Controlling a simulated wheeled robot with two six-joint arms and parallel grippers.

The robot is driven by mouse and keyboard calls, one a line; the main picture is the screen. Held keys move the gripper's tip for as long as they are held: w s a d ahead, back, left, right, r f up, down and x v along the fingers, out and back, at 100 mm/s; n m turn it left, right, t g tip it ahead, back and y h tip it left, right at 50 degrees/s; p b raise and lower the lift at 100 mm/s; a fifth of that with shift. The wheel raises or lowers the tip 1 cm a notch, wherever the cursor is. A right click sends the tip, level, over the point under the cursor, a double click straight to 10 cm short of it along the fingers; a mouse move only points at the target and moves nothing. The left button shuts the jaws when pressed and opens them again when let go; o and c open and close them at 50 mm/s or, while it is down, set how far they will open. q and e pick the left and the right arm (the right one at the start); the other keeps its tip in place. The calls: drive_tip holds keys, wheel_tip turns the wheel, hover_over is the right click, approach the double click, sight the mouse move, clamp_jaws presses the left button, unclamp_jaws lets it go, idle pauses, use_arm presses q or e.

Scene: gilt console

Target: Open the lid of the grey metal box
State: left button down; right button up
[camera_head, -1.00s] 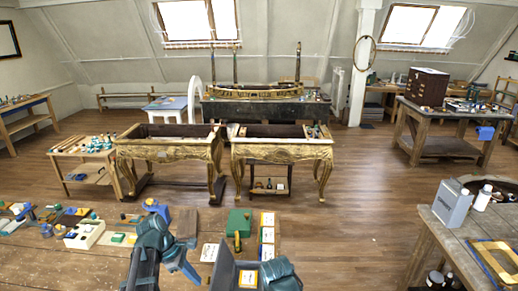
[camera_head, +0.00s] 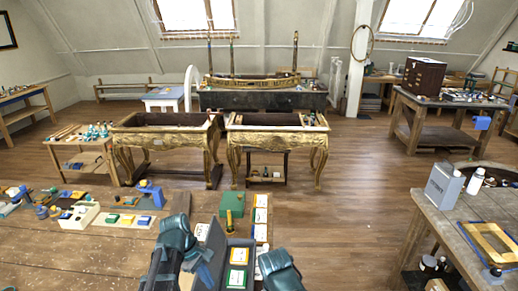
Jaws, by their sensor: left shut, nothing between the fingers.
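A dark grey box (camera_head: 252,244) stands at the bottom centre of the near wooden bench, partly cut off by the lower edge. A grey panel, seemingly its lid (camera_head: 213,242), stands tilted up along its left side. Cards with yellow and green labels (camera_head: 238,256) show inside, so the box looks open at least in part. My left gripper (camera_head: 204,273) is shut and empty, close beside the panel at lower left; whether it touches the panel I cannot tell. My right arm's teal wrist shows to the right of the box, but its fingers do not show.
A green box (camera_head: 232,204) and a row of white cards (camera_head: 260,215) lie just behind. Coloured tools and blocks (camera_head: 125,220) cover the bench's left part. A grey can (camera_head: 443,186) stands on the right table (camera_head: 430,218). Open floor lies between the benches.

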use_arm(q)
drive_tip(key=s+d+f+m+y+b, duration=0.1)
drive_tip(key=s+d+f+m+b, duration=0.2)
drive_tip(key=f+m+b, duration=0.2)
drive_tip(key=s+d+f+m+y+b, duration=0.2)
drive_tip(key=s+d+f+m+b, duration=0.1)
drive_tip(key=f+m+b, duration=0.3)
drive_tip(key=s+d+f+m+y+b, duration=0.2)
drive_tip(key=s+d+f+m+b, duration=0.1)
drive_tip(key=f, duration=0.4)
drive_tip(key=shift+s+d+f+m+b, duration=0.15)
drive_tip(key=shift+s+m+b, duration=0.25)
drive_tip(key=shift+m+b, duration=0.2)
drive_tip(key=shift+s+f+m+b, duration=0.15)
drive_tip(key=shift+s+m+b, duration=0.25)
drive_tip(key=shift+m+b, duration=0.2)
drive_tip(key=shift+s+d+f+m+t, duration=0.1)
drive_tip(key=shift+m+t, duration=0.2)
